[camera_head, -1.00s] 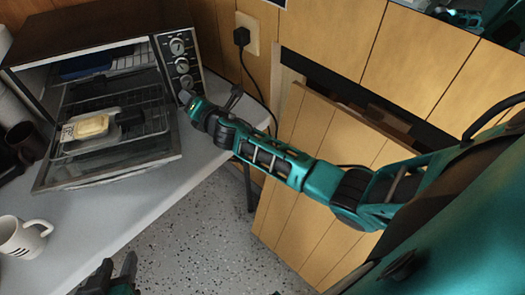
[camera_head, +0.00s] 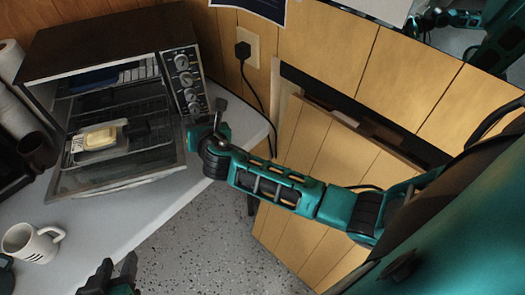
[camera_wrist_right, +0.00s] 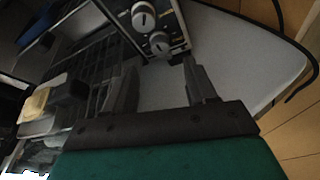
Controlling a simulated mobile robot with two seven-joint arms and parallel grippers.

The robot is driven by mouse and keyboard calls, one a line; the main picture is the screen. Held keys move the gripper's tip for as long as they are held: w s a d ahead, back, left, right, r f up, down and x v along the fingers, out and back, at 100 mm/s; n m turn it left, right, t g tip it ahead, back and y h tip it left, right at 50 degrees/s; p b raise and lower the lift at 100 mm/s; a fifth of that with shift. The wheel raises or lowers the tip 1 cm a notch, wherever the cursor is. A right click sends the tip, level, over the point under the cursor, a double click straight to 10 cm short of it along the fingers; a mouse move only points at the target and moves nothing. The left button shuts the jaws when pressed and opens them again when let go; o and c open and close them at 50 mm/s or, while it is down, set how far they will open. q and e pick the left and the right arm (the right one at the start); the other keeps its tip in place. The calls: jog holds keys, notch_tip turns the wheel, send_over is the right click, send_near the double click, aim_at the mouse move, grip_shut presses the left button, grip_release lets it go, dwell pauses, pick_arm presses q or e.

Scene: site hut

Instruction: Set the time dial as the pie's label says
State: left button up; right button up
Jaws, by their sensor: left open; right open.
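The toaster oven (camera_head: 105,45) stands on the counter with its glass door down. A column of several round dials (camera_head: 186,79) runs down its right-hand panel. Two dials (camera_wrist_right: 143,20) show in the right wrist view; I cannot read their marks. The pie (camera_head: 99,138), pale yellow in a tray, sits at the oven's open front, and also shows at the left in the wrist view (camera_wrist_right: 36,103). Its label is too small to read. My right gripper (camera_wrist_right: 160,68) is open and empty, just short of the lowest visible dial. My left gripper (camera_head: 112,275) is low in the head view, away from the oven.
A white mug (camera_head: 28,243) stands on the counter (camera_head: 125,215) at the left. A dark cup (camera_head: 36,150) and paper rolls are by the oven. A plug and black cord (camera_head: 243,50) hang on the wood wall at the right.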

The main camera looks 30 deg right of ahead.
jog(key=s+d+f+m+g+y, duration=0.1)
jog(key=s+f+m+y, duration=0.1)
jog(key=s+m, duration=0.9)
jog(key=s+d+f+m+g+y, duration=0.1)
jog(key=s+f+m, duration=0.4)
jog(key=s+m, duration=0.7)
jog(key=shift+s+d+m+g+y+p, duration=0.25)
jog(key=shift+d+m+y, duration=0.4)
jog(key=shift+m, duration=1.95)
jog(key=shift+w+d+f, duration=0.1)
